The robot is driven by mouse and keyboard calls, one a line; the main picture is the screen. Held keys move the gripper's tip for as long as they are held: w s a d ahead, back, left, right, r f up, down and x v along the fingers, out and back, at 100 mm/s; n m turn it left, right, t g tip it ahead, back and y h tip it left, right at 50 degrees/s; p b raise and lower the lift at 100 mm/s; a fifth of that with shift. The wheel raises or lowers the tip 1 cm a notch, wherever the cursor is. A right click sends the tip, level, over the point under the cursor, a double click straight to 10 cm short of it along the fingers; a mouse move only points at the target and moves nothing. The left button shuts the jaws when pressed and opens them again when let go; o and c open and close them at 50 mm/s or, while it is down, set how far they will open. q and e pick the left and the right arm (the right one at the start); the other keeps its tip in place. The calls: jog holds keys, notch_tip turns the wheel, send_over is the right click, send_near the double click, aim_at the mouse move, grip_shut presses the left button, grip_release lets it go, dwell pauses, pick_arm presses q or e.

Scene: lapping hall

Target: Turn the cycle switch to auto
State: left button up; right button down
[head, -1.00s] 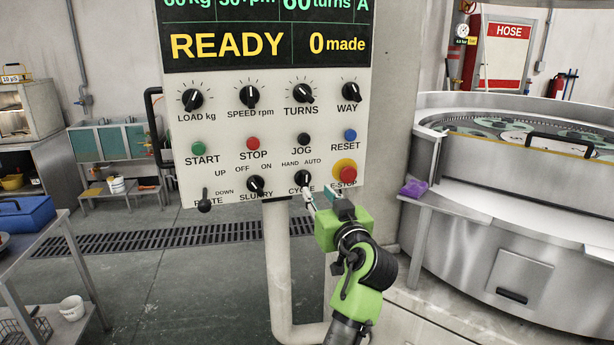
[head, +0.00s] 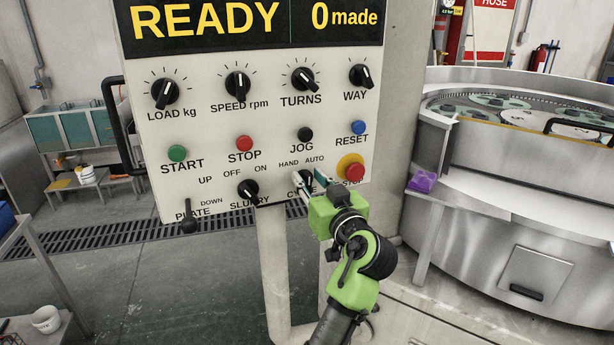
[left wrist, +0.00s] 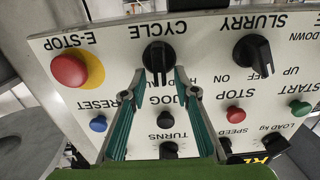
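The CYCLE switch is a black knob (head: 306,178) low on the white control panel, below the HAND and AUTO labels. It shows upside down in the left wrist view (left wrist: 158,57). My left gripper (head: 309,183) is at this knob. In the left wrist view its two fingers (left wrist: 156,76) are apart, one on each side of the knob's bar, with gaps visible. I cannot tell whether the bar points to HAND or AUTO. The fingers partly cover the knob and the CYCLE label in the head view. My right gripper is not in view.
The red E-STOP button (head: 355,173) is close right of the gripper. The SLURRY knob (head: 248,191) is to its left, and the black JOG button (head: 305,134) above. A round lapping machine (head: 520,200) stands at right, with a purple object (head: 422,182) on its ledge.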

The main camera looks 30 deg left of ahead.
pick_arm(q)
jog(key=shift+s+d, duration=0.1)
jog(key=shift+c, duration=0.4)
grip_shut()
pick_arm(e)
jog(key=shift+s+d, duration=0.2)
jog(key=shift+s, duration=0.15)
pick_arm(q)
jog(key=shift+w+d+m+p, duration=0.1)
jog(key=shift+w+m+p, duration=0.1)
jog(key=shift+m, duration=0.75)
jog(key=shift+w+d+m+p, duration=0.1)
jog(key=shift+m+p, duration=0.15)
jog(key=shift+m, duration=0.65)
jog(key=shift+w+m+p, duration=0.1)
jog(key=shift+m+p, duration=0.1)
jog(key=shift+m, duration=0.75)
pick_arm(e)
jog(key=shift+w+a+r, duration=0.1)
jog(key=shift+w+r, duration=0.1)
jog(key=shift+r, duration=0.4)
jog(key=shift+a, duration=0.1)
